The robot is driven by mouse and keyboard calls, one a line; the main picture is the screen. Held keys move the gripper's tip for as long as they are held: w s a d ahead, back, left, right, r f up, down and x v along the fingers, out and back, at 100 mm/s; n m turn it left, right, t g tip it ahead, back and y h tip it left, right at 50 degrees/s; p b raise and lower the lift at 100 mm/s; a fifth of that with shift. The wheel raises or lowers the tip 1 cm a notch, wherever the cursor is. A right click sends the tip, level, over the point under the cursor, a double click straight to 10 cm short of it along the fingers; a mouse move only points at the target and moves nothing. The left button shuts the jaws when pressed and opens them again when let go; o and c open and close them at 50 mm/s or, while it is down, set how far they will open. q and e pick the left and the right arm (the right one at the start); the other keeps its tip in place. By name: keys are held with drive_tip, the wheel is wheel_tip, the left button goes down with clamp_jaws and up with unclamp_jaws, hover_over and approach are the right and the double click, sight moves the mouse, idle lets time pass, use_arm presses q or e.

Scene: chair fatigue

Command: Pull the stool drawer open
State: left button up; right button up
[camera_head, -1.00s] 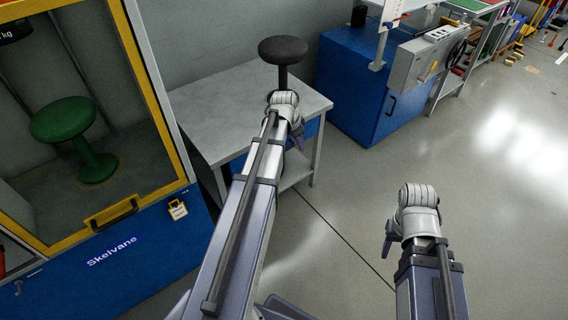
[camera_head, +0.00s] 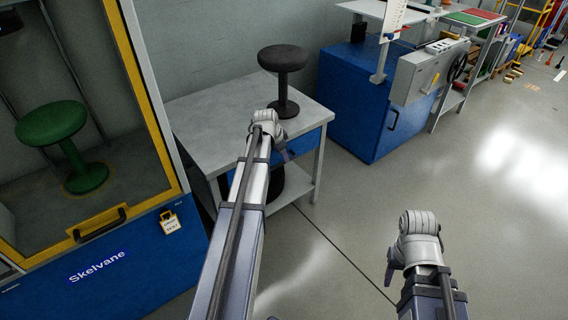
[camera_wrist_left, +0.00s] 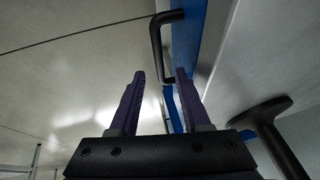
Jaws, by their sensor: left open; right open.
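The stool drawer is the blue-fronted drawer (camera_head: 309,140) under the grey table top; it looks closed. In the left wrist view its blue front (camera_wrist_left: 186,42) carries a black bar handle (camera_wrist_left: 157,42). My left gripper (camera_head: 288,155) is at the drawer front in the head view, mostly hidden by its own wrist. In the left wrist view my left gripper (camera_wrist_left: 160,78) is open and empty, its purple fingers pointing at the handle's near end. I cannot tell whether they touch it. My right gripper (camera_head: 390,274) is open over the floor at the right, away from the table.
A black stool (camera_head: 283,60) stands on the grey table top (camera_head: 215,115). A green stool (camera_head: 52,125) stands in the yellow-framed cabinet (camera_head: 150,100) at left. A blue machine cabinet (camera_head: 350,95) is beyond the table. The floor (camera_head: 420,170) to the right is clear.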

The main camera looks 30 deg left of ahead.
sight(284, 162)
use_arm(q)
drive_tip(key=b+x, duration=0.2)
drive_tip(key=x, duration=0.2)
drive_tip(key=shift+b, duration=0.3)
use_arm(e)
wheel_tip(284, 162, down, 4)
drive_tip(key=shift+r, duration=0.2)
use_arm(q)
clamp_jaws()
idle(0.7)
